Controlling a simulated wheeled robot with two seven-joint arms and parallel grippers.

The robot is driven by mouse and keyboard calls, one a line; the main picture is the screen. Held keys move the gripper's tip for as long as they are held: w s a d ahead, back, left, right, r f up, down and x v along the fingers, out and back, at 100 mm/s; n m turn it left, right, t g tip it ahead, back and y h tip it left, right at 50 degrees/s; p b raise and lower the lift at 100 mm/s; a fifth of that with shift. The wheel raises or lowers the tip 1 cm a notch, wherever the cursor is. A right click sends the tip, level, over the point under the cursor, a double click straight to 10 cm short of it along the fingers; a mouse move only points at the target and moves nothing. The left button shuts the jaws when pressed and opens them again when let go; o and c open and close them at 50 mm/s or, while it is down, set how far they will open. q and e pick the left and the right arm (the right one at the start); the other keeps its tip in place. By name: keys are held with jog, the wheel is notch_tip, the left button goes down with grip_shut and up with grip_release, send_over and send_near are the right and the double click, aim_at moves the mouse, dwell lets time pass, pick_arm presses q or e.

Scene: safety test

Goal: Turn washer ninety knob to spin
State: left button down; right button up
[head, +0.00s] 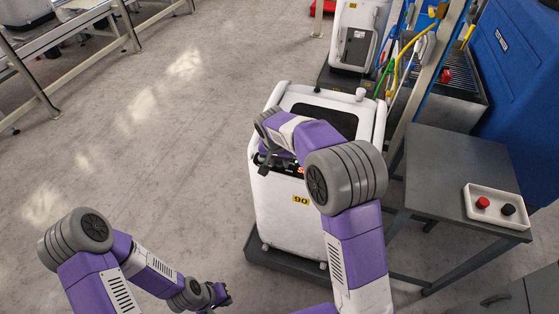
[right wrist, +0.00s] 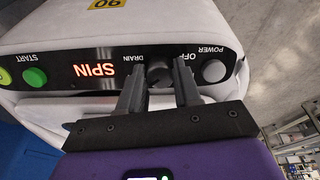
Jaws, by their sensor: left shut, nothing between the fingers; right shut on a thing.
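Washer ninety (head: 280,222) is the white machine with a yellow "90" label (head: 300,200) on its front. In the right wrist view its dark panel appears upside down, with a dark round knob (right wrist: 159,72) between printed "DRAIN" and "OFF" labels. A lit red display (right wrist: 96,70) reads "SPIN". My right gripper (right wrist: 159,80) is shut on the knob, one finger on each side. In the head view my right arm hides much of the panel. My left gripper (head: 226,294) is shut and empty, low in front of the washer and to its left.
A green START button (right wrist: 35,78) and a grey POWER button (right wrist: 214,70) flank the knob. A grey table (head: 450,165) with a button box (head: 496,206) stands at right. Another white machine (head: 355,35) stands behind.

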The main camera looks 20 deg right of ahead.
jog(key=shift+m, duration=0.6)
jog(key=o, duration=1.1)
jog(key=shift+c, duration=0.2)
jog(key=p+v, duration=0.1)
jog(key=v, duration=0.6)
jog(key=shift+r+p, duration=0.25)
jog(key=shift+p, duration=0.15)
jog(key=shift+s, duration=0.15)
